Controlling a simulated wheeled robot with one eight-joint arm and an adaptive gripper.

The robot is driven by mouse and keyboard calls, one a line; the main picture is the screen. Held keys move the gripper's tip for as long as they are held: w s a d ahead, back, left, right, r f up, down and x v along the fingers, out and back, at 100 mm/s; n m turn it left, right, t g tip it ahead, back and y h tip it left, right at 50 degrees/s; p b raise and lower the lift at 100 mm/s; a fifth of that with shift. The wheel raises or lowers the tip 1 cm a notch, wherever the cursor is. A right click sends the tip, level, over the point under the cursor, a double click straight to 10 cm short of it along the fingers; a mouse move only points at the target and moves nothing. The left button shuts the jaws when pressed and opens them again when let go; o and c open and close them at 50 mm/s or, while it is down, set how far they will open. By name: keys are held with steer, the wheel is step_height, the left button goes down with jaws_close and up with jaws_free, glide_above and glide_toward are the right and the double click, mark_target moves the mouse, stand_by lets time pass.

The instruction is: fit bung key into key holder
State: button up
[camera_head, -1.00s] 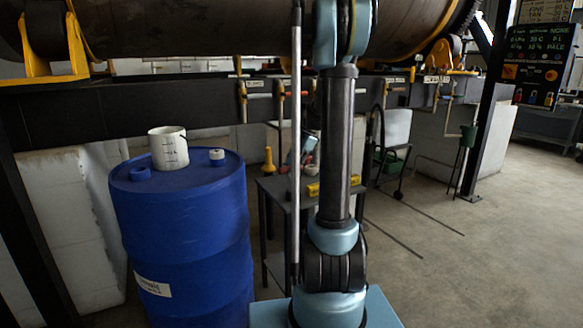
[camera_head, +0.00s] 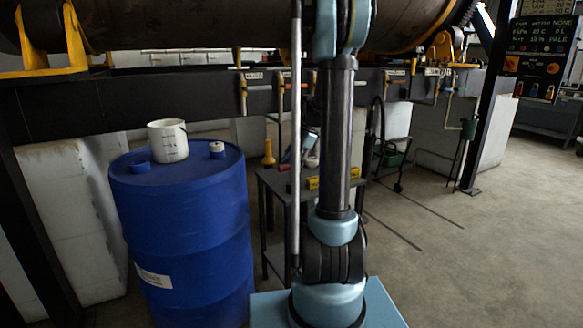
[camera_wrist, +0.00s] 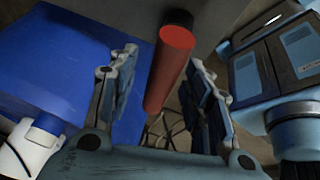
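A red cylinder with a dark end (camera_wrist: 170,68), which looks like the handle of the bung key, stands between the fingers of my gripper (camera_wrist: 163,62) in the wrist view. My gripper is open, with a visible gap at the left finger; the right finger is close to the cylinder. A small red piece (camera_head: 283,167) shows on the dark side table in the head view, and may be the same thing. My arm column hides most of the gripper there. I cannot make out the key holder.
A blue drum (camera_head: 180,230) stands left, bearing a white measuring jug (camera_head: 168,142) and a bung (camera_head: 217,149). The dark side table (camera_head: 271,184) holds a yellow bottle (camera_head: 268,153) and a yellow block (camera_head: 313,183). Open floor (camera_head: 480,265) lies at right.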

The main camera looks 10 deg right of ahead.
steer(key=shift+r, duration=0.1)
steer(key=v, duration=1.1)
steer(key=shift+d+r, duration=0.2)
steer(key=shift+r, duration=0.1)
steer(key=s+a+f+m+t+h, duration=0.1)
steer(key=s+a+f+m, duration=0.15)
steer(key=s+m, duration=0.55)
steer(key=s+a+f+m+h, duration=0.1)
steer(key=s+a+m+h, duration=0.15)
steer(key=s, duration=0.85)
steer(key=s+f+m+t+h, duration=0.1)
steer(key=s+f+m, duration=1.1)
steer(key=s, duration=0.4)
steer(key=shift+f+t, duration=0.3)
steer(key=shift+f, duration=0.35)
